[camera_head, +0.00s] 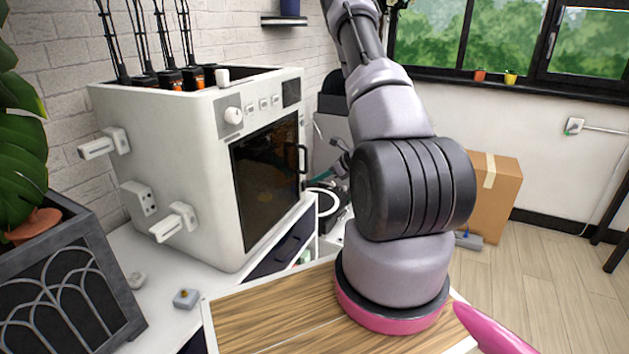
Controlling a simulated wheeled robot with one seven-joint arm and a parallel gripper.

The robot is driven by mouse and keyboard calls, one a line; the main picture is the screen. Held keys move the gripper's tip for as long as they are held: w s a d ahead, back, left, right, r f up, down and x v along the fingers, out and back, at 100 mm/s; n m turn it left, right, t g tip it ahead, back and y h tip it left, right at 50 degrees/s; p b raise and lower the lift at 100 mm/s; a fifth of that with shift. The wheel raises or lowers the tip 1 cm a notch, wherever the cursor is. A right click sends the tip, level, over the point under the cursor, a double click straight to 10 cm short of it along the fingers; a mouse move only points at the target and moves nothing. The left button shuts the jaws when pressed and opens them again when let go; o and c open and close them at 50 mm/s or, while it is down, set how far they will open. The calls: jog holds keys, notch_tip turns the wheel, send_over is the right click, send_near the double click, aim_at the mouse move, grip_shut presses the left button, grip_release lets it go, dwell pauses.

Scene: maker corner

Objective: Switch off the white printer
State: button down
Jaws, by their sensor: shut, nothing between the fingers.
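The white printer (180,170) stands on a white bench against the brick wall at left. Its front has a dark glass door (268,180) with a black handle, a round white knob (233,115), a row of small buttons (264,104) and a small dark display (291,92). On its left side are two protruding white lever-like parts, an upper (104,143) and a lower (174,222), and a plate with dark holes (139,199) between them. I cannot tell which part is the power switch or its state. My arm rises out of the top edge; my gripper is not visible.
A planter with a leafy plant (70,270) stands close at lower left. Small grey blocks (186,299) lie on the bench (160,320). Black rods rise from the printer's top. A cardboard box (497,200) stands on the floor at right; the wooden floor nearby is mostly clear.

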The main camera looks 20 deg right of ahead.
jog(key=r+v, duration=0.1)
jog(key=v, duration=1)
jog(key=shift+w+a+r, duration=0.15)
jog(key=shift+w+a, duration=0.1)
jog(key=shift+w, duration=0.05)
jog(key=s+a+r+n+g+y, duration=0.1)
jog(key=s+a+r+n+g, duration=0.15)
jog(key=a+r+n, duration=0.5)
jog(key=s+a+r+n+g+y, duration=0.1)
jog(key=s+a+r+n, duration=0.25)
jog(key=a+r, duration=0.7)
jog(key=s+a+r+n+t+h, duration=0.2)
jog(key=s+r+n+h, duration=0.4)
jog(key=s+r+n, duration=0.7)
jog(key=s+a+r, duration=0.1)
jog(key=s+r, duration=0.1)
jog(key=shift+s+a, duration=0.15)
jog(key=shift+s, duration=0.25)
jog(key=shift+t, duration=0.25)
